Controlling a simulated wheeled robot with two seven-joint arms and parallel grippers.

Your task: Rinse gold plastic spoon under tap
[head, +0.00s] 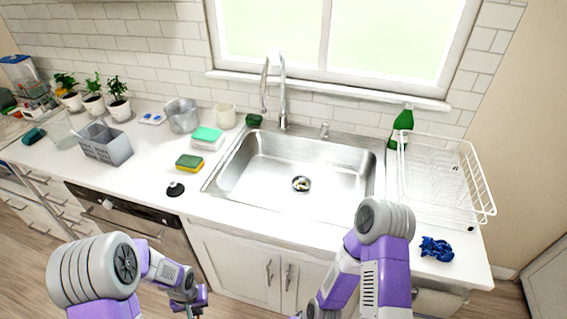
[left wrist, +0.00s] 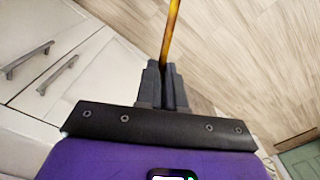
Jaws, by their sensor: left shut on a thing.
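My left gripper (left wrist: 165,75) is shut on the gold plastic spoon (left wrist: 171,30), whose thin gold-brown shaft sticks out from between the fingers. The spoon's far end is cut off by the left wrist view's edge. In the head view my left gripper (head: 192,308) is low at the bottom edge, in front of the cabinets and below the counter; the spoon cannot be made out there. The chrome tap (head: 283,95) stands behind the steel sink (head: 245,180), well away from the spoon. No water stream shows. My right arm reaches down at the bottom; its fingers are out of view.
A green and yellow sponge (head: 189,163), a black stopper (head: 175,189) and a grey caddy (head: 107,150) are left of the sink. A white dish rack (head: 445,180), a green bottle (head: 402,125) and a blue cloth (head: 437,249) are right. The basin is clear except its drain (head: 301,184).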

